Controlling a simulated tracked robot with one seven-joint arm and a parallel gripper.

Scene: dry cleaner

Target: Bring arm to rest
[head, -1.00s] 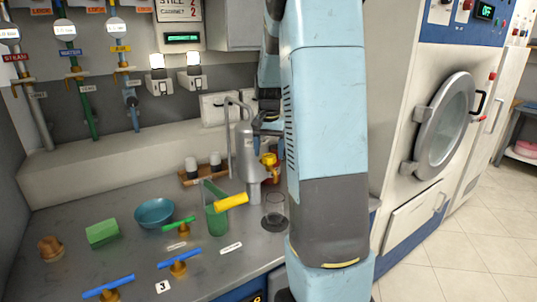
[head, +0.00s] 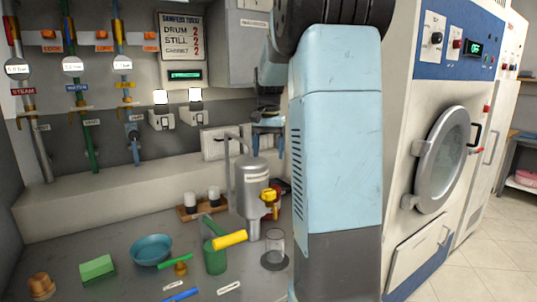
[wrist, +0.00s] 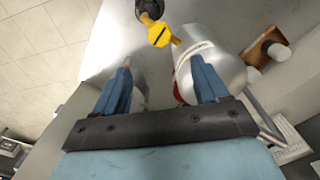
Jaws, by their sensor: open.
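My gripper (head: 268,145) hangs beside my light blue arm in the head view, its blue fingers pointing down. It is above and slightly right of the silver metal vessel (head: 250,185). In the wrist view, my gripper (wrist: 161,64) shows two blue fingers spread apart with nothing held between them. The vessel (wrist: 222,68) appears beyond the right finger, with a yellow round handle (wrist: 160,35) near the top. My arm hides part of the bench's right side.
Pipes and gauges line the back wall. A cabinet (head: 238,50) hangs behind the gripper.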

